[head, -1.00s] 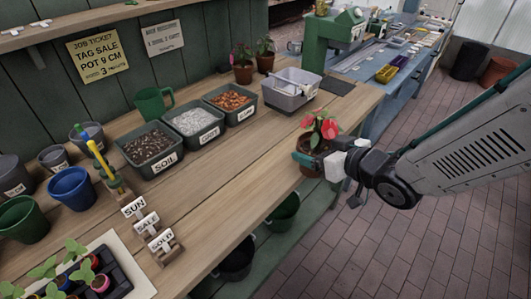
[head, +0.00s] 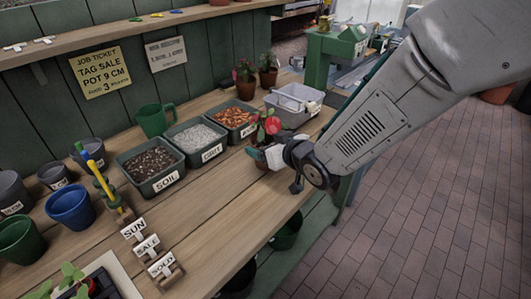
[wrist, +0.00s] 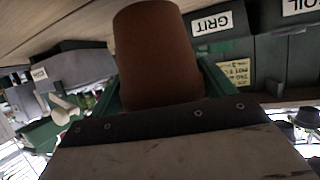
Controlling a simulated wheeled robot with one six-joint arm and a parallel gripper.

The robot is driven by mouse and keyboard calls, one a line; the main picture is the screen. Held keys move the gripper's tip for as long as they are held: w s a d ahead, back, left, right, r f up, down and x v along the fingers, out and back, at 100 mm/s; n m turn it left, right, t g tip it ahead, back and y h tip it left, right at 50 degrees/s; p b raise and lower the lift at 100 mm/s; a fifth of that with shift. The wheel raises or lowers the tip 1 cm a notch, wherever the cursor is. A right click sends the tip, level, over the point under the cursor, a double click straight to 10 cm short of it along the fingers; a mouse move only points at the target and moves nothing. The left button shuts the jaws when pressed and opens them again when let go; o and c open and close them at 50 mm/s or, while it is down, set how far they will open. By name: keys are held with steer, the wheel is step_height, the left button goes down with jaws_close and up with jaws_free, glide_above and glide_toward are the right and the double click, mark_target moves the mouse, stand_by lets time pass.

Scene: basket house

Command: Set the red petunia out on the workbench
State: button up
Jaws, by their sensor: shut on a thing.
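The red petunia (head: 271,126) is upright in its brown pot, over the front right part of the wooden workbench (head: 220,215). My gripper (head: 266,156) is shut around the pot, which fills the middle of the wrist view (wrist: 158,55). The gripper and arm hide part of the pot in the head view. I cannot tell whether the pot's base touches the bench.
The soil (head: 151,165), grit (head: 196,139) and bark-like orange (head: 231,118) trays stand left of and behind the petunia. A grey bin (head: 291,105) and two potted plants (head: 245,88) stand behind. SUN, SALE and SOLD tags (head: 148,247) stand at front left. Bare planks lie between.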

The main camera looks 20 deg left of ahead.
steer(key=shift+d+f, duration=0.15)
steer(key=shift+f, duration=1.3)
steer(key=shift+f, duration=0.15)
steer(key=o, duration=1)
steer(key=shift+s+r, duration=0.1)
steer(key=shift+r, duration=0.1)
steer(key=v, duration=1.2)
